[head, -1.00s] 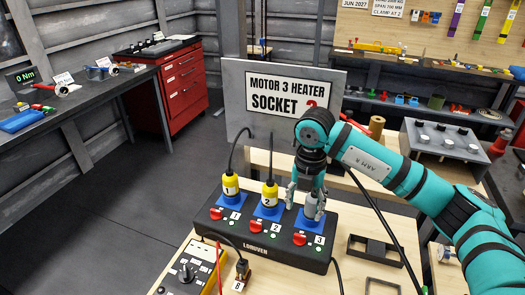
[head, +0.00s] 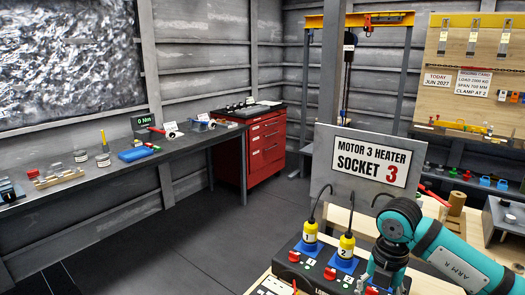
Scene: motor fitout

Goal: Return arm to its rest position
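My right arm (head: 445,258), teal and marked ARM R, reaches in from the lower right. Its gripper (head: 375,287) points down at the bottom edge, over the right end of the black socket block (head: 311,272). Its fingertips are mostly cut off by the frame, so its opening and anything between the fingers are hidden. Yellow plugs 1 (head: 310,233) and 2 (head: 346,246) stand upright in the block, to the left of this gripper. The sign (head: 372,160) reading MOTOR 3 HEATER SOCKET 3 stands behind the block. My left gripper is not in view.
A dark bench (head: 95,180) with tools runs along the left wall. A red drawer cabinet (head: 265,150) stands at the back. The grey floor (head: 190,240) between is clear. The pegboard bench with coloured parts is at the right.

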